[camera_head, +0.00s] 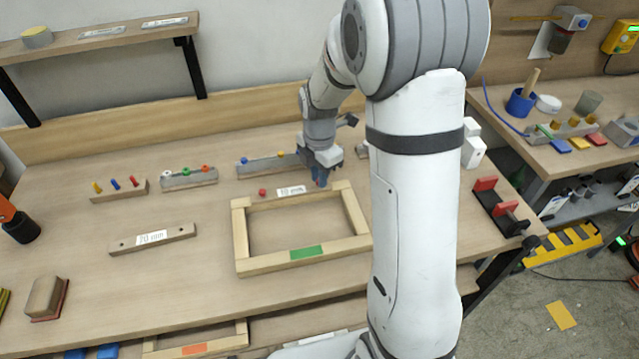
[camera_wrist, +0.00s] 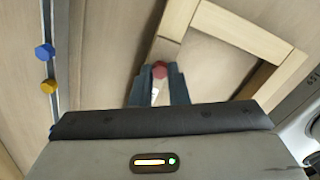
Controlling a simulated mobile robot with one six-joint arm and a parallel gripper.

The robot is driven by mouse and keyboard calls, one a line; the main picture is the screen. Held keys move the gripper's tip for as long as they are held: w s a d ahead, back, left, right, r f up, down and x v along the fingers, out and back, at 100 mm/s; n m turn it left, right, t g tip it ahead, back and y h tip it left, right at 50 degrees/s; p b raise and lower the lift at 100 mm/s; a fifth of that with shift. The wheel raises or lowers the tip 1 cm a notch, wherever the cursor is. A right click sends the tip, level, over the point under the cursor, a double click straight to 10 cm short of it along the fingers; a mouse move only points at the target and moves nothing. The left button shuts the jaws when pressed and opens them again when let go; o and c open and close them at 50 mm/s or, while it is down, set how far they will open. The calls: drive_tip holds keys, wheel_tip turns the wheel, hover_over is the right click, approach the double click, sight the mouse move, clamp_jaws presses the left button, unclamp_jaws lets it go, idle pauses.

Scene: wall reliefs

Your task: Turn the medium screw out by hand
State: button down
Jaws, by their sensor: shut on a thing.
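A block (camera_head: 259,171) behind and to the left carries a blue screw (camera_head: 243,160) and a yellow screw (camera_head: 280,153). In the wrist view the blue head (camera_wrist: 43,52) and yellow head (camera_wrist: 49,87) are hexagonal.
The wooden frame (camera_head: 240,238) with a green patch lies in front of my gripper. More blocks with coloured pegs (camera_head: 188,179) (camera_head: 119,193) stand to the left, with a "20 mm" bar (camera_head: 152,238) before them. A red-and-black fixture (camera_head: 499,210) is at the right edge.

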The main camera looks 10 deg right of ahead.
drive_tip(key=c, duration=1.6)
unclamp_jaws()
drive_tip(key=m, duration=2)
drive_tip(key=shift+m, duration=0.4)
